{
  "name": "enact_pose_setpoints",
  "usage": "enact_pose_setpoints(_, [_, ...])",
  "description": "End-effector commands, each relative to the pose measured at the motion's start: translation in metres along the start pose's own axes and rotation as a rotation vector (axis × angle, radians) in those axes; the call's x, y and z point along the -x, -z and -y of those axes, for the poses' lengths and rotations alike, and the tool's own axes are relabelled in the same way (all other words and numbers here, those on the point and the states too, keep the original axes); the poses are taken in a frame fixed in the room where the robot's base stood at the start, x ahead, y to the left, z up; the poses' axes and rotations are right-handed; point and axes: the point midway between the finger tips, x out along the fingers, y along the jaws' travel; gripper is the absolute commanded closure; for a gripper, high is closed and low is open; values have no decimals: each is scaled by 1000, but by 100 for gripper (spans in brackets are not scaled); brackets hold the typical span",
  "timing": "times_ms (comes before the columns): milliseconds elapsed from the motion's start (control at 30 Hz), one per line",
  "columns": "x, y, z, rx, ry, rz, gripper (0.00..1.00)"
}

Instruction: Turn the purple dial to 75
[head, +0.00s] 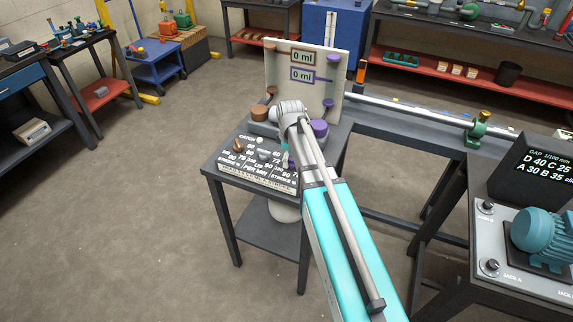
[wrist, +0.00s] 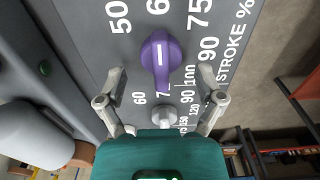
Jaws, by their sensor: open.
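The purple dial (wrist: 160,62) sits on the grey panel (wrist: 75,30) in the wrist view. Its white line points up toward a number starting with 6, cut off by the frame. The number 75 stands up and to the right of it, 50 up and to the left, 90 to the right. My gripper (wrist: 161,76) is open, with one finger on each side of the dial, apart from it in the picture. I cannot tell how high the fingertips are above the panel. In the head view my arm mostly hides the dial.
A small white dial (wrist: 164,117) with its own numbers lies just below the purple one. A brown dial (head: 238,147) stands at the panel's left. An upright board (head: 285,95) with two "0 ml" readouts stands behind.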

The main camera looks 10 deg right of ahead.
Motion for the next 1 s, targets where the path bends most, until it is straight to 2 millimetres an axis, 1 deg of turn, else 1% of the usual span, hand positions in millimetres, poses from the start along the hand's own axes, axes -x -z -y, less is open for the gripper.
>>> enact_pose_setpoints(33, [-5,0,0,0,0,0,13])
enact_pose_setpoints(167, [-8,0,0,0,0,0,13])
enact_pose_setpoints(567, [-8,0,0,0,0,0,13])
enact_pose_setpoints(667, [-8,0,0,1,0,0,30])
enact_pose_setpoints(700, [-8,0,0,1,0,0,38])
enact_pose_setpoints(867, [-8,0,0,0,0,0,67])
enact_pose_setpoints(1000, [-8,0,0,0,-1,0,93])
